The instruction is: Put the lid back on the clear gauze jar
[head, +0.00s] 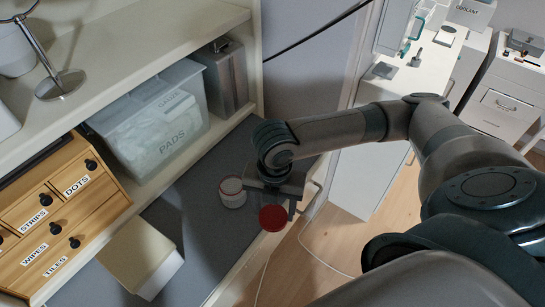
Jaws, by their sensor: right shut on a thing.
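A small round jar (232,192) with whitish contents and a reddish band near its top stands on the grey surface at the lower middle. It looks like the clear gauze jar, and its top shows pale, with no red lid on it. My right gripper (275,203) is just to the right of the jar and is shut on a round red lid (273,218). The lid faces the camera and is apart from the jar. The fingertips are partly hidden by the gripper body. My left gripper is out of view.
A clear bin labelled GAUZE PADS (155,118) and a grey metal container (223,77) stand behind the jar. A wooden drawer box (55,215) and a cream box (140,257) are at the left. A shelf (150,40) overhangs the back.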

